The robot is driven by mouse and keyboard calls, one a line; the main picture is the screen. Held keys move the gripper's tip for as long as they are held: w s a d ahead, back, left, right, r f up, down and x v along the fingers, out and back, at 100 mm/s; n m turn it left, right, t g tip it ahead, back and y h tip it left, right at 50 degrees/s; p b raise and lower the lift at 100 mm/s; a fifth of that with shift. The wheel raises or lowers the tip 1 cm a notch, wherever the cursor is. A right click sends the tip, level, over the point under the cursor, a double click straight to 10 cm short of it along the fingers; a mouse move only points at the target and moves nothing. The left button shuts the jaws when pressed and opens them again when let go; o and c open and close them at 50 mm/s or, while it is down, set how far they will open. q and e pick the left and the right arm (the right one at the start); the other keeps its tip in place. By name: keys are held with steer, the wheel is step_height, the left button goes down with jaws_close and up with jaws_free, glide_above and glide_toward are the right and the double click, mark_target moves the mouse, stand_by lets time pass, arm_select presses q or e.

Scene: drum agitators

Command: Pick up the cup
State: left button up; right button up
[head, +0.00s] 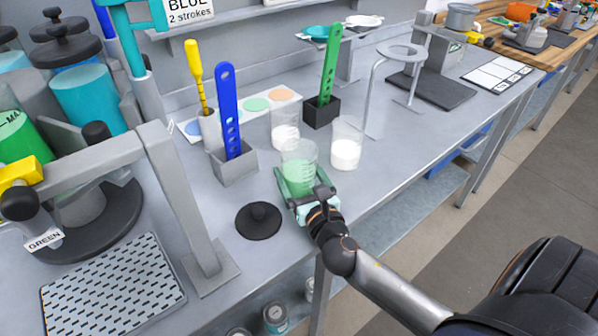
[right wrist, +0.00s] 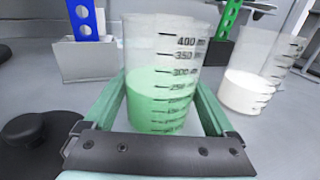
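A clear graduated cup of green liquid (head: 298,165) stands upright on the grey bench near its front edge. It fills the middle of the right wrist view (right wrist: 160,85). My right gripper (head: 297,180) reaches in low from the front, with one pale green finger on each side of the cup. In the right wrist view, the gripper (right wrist: 160,105) looks open, with a narrow gap between the left finger and the cup wall. Contact on the right side is hard to tell. My left gripper is out of view.
Two cups of white contents stand close by, one behind (head: 285,134) and one to the right (head: 345,150). A grey holder with a blue strip (head: 234,165) stands to the left. A black knobbed disc (head: 258,221) lies at front left.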

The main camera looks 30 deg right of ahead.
steer(key=c, duration=0.8)
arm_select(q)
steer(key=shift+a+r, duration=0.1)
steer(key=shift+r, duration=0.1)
arm_select(e)
steer(key=shift+r, duration=0.2)
